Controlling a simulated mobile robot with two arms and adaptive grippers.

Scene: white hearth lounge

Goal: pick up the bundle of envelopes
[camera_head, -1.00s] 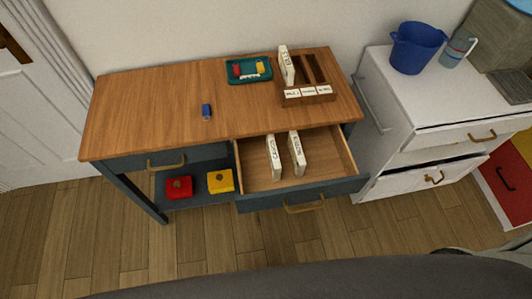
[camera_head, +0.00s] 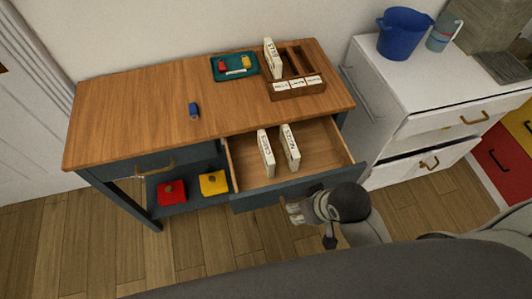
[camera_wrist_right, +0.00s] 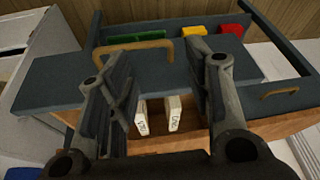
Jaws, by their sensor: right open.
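Two white, upright bundles with dark lettering stand in the open drawer (camera_head: 318,150), a left one (camera_head: 265,154) and a right one (camera_head: 290,146). A third white lettered bundle (camera_head: 272,58) stands in the wooden rack on the tabletop. I cannot tell which is the envelopes. My right gripper (camera_head: 294,212) is at the drawer's front, near its handle, apart from the bundles. In the right wrist view its fingers (camera_wrist_right: 158,55) are open and empty, with the two drawer bundles (camera_wrist_right: 172,113) farther off between them. My left gripper is not in view.
The wooden rack (camera_head: 298,90) also holds small labelled white pieces. A teal tray (camera_head: 235,66) and a blue item (camera_head: 193,110) lie on the tabletop. Red (camera_head: 171,192) and yellow (camera_head: 213,183) blocks sit on the lower shelf. A white cabinet (camera_head: 430,90) stands at right.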

